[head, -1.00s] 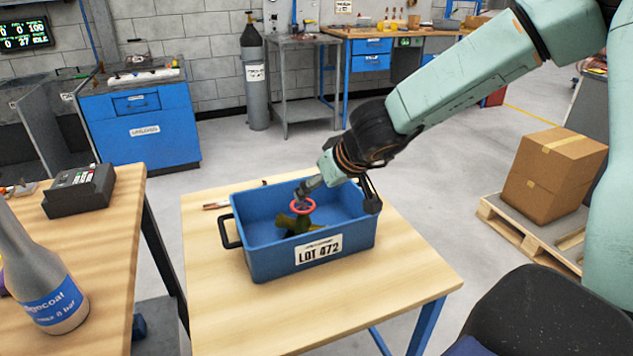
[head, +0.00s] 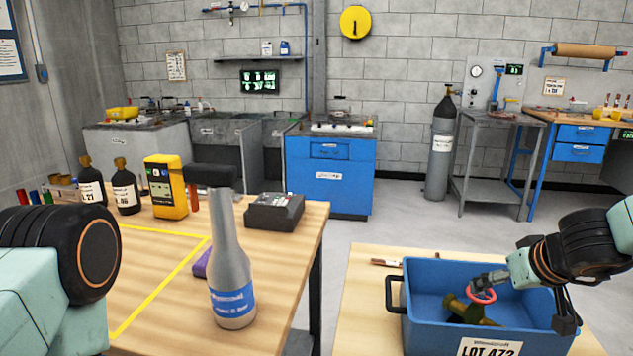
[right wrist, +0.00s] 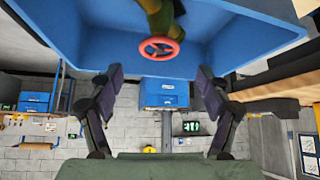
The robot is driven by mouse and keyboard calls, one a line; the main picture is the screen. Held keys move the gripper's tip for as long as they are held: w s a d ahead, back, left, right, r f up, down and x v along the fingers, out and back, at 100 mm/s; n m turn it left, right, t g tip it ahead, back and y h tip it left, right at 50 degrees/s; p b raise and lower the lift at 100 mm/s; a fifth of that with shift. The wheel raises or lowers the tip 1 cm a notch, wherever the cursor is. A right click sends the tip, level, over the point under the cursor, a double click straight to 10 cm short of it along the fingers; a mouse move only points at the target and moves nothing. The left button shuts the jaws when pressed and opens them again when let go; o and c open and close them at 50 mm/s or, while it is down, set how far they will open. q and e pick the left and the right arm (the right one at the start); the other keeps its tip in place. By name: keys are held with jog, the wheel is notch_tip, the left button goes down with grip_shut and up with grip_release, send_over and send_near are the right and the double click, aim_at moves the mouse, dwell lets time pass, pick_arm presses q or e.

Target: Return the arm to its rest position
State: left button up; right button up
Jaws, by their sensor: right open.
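My right gripper (head: 523,302) is at the blue bin (head: 397,318), on the table at the lower right of the head view. One finger overlaps the red handwheel (head: 482,291) of a brass valve (head: 468,312) inside the bin; the other hangs by the bin's right end. In the right wrist view the gripper (right wrist: 155,82) is open and empty, its fingers spread wide. The red handwheel (right wrist: 160,48) shows beyond them, with the brass valve (right wrist: 158,15) partly cut off. My left arm shows at the lower left of the head view; its gripper is not visible.
A grey bottle (head: 233,270) with a blue label stands on the left table, near a dark box (head: 274,212), a yellow device (head: 165,186) and dark bottles (head: 123,188). A gap of floor separates the two tables. A blue cabinet (head: 330,178) stands behind.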

aim_at(480, 294)
jog(key=shift+b+x, duration=2.6)
jog(key=shift+x, duration=1.65)
